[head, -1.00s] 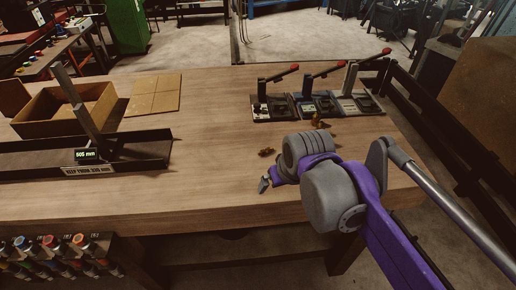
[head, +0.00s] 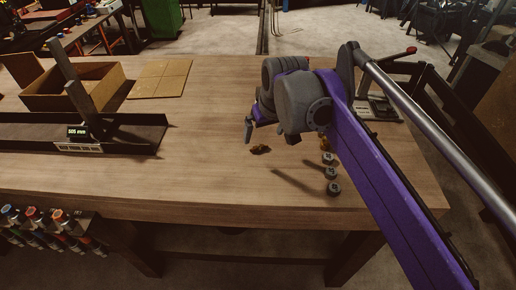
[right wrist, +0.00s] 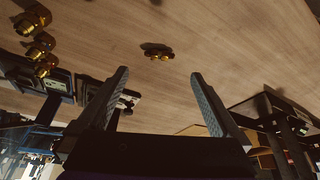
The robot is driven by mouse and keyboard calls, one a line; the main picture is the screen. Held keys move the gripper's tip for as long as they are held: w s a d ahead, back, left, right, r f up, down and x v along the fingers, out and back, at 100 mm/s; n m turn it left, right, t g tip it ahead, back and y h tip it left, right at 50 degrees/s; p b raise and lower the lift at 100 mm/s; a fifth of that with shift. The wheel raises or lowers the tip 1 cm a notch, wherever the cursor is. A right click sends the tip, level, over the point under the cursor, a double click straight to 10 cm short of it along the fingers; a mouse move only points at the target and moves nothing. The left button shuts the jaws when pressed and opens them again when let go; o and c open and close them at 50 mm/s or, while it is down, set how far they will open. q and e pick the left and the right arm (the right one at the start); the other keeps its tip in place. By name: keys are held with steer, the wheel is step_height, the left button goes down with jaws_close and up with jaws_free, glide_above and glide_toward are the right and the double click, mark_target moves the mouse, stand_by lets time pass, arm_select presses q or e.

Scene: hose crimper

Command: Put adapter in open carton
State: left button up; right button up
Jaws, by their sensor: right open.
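A small brass adapter (head: 260,149) lies alone on the bench, and it also shows in the right wrist view (right wrist: 158,52). My right gripper (head: 249,133) is just beyond and above it in the head view, partly hidden by its own arm. In the right wrist view its two fingers (right wrist: 160,98) are spread with nothing between them, apart from the adapter. The open carton (head: 45,103) stands at the left of the bench, its inside partly visible. My left gripper is not in view.
More fittings (head: 331,173) stand in a row right of the lone adapter. A black trough (head: 25,140) with a length display lies in front of the carton. A cardboard sheet (head: 160,78) lies beside it. Crimpers at the back right are mostly hidden.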

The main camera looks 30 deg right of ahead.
mark_target(259, 147)
steer(key=b+x, duration=0.1)
steer(key=x, duration=0.7)
steer(key=shift+w+d, duration=0.1)
steer(key=shift+w, duration=0.1)
steer(key=c, duration=1.5)
